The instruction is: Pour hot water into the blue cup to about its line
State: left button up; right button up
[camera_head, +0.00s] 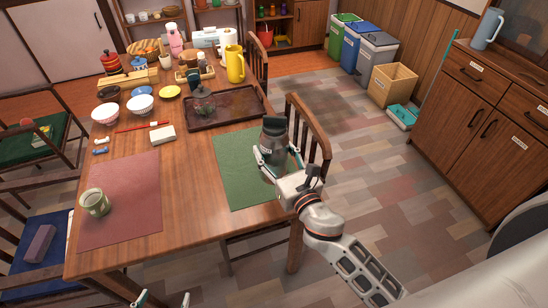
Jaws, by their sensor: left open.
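A pale green cup (95,203) stands upright on the pink mat (135,225) at the left; I see no clearly blue cup. Any water or fill line is too small to see.
A brown tray (240,117) holds a glass pot (203,104). A yellow pitcher (235,64), several bowls and jars crowd the far table. A white block (163,135) lies midway. Chairs flank the table. The wood between the mats is clear.

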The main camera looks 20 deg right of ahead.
pick_arm(q)
jog(key=f+b, duration=0.1)
jog(key=d+f+b, duration=0.1)
jog(key=b, duration=0.1)
jog(key=shift+f, duration=0.4)
pick_arm(e)
jog(key=w+a+f+n+g+y, duration=0.1)
jog(key=w+a+f+n+y, duration=0.1)
jog(key=w+a+f, duration=0.5)
jog(key=shift+a+f+y, duration=0.3)
jog(key=shift+a, duration=0.35)
jog(key=shift+r, duration=0.1)
pick_arm(q)
jog(key=shift+w+r+h+p, duration=0.15)
jog(key=shift+r+h+p, duration=0.15)
jog(key=shift+r+p, duration=0.9)
pick_arm(e)
jog(key=shift+w+d+f+m, duration=0.15)
jog(key=shift+d+m, duration=0.2)
jog(key=shift+m, duration=1.1)
jog(key=shift+w+d+f+m, duration=0.1)
jog(key=shift+d+m, duration=0.3)
jog(key=shift+m, duration=1.1)
jog(key=shift+w+d+f+m, duration=0.15)
jog(key=shift+d+m, duration=0.2)
jog(key=shift+m, duration=1.1)
